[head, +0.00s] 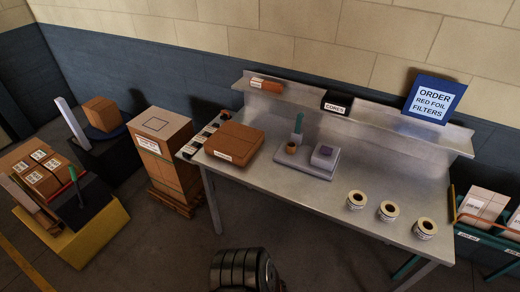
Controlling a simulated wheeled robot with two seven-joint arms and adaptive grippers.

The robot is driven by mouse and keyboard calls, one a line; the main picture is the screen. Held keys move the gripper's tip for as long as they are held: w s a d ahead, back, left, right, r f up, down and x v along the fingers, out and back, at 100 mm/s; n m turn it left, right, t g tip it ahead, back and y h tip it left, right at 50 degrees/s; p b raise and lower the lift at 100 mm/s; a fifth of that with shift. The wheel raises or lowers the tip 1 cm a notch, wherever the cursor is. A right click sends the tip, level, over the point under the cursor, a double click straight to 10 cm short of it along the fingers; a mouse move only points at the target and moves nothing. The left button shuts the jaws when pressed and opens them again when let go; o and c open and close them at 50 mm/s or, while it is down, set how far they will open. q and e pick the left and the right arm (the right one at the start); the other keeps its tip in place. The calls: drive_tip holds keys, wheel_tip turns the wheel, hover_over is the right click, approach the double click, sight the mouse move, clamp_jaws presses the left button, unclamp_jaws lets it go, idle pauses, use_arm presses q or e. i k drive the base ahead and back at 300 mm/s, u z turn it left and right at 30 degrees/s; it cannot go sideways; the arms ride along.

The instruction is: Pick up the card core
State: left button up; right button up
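I cannot tell for certain which thing is the card core. A black box labelled CORES (337,103) stands on the raised shelf at the back of the metal table; its inside is hidden. A small brown cylinder (291,148) stands upright on a grey base plate in the middle of the table. A longer orange-brown piece with a pale label (266,86) lies on the shelf at the left. Neither of my grippers is in view. A dark ribbed part of my own body shows at the bottom edge.
The grey base plate (305,166) also bears a green-handled post and a pale block (325,156). A brown carton (234,143) sits at the table's left end. Three cream rolls (388,211) stand at the front right. A blue order sign (434,99) stands behind. The table's front middle is clear.

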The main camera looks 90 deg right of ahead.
sight(290, 151)
drive_tip(key=i, duration=0.25)
drive_tip(key=z, duration=2.9)
